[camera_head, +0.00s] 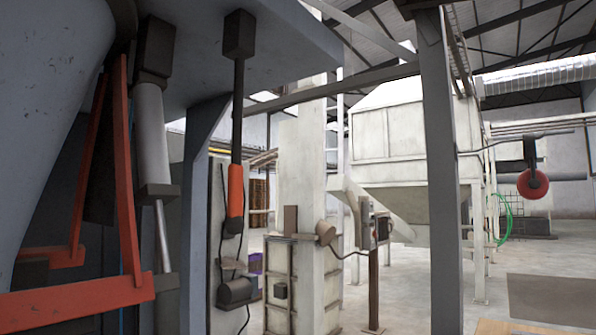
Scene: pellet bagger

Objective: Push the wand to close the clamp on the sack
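The wand (236,150) hangs from the underside of the blue-grey machine, left of centre. It is a dark rod with a black block at its top and an orange grip (235,190) at its lower end, and it hangs upright. At the far left is an orange-red frame (75,303) of bars, which may be part of the clamp; I cannot tell whether it is open or closed. A grey cylinder with a bright rod (152,140) stands beside it. I cannot make out a sack. Neither of my grippers is in view.
A blue-grey post (195,220) stands just left of the wand. A grey steel column (440,180) rises right of centre. A control box on a brown post (374,270) stands in the middle. The concrete floor (520,265) at the right is largely clear.

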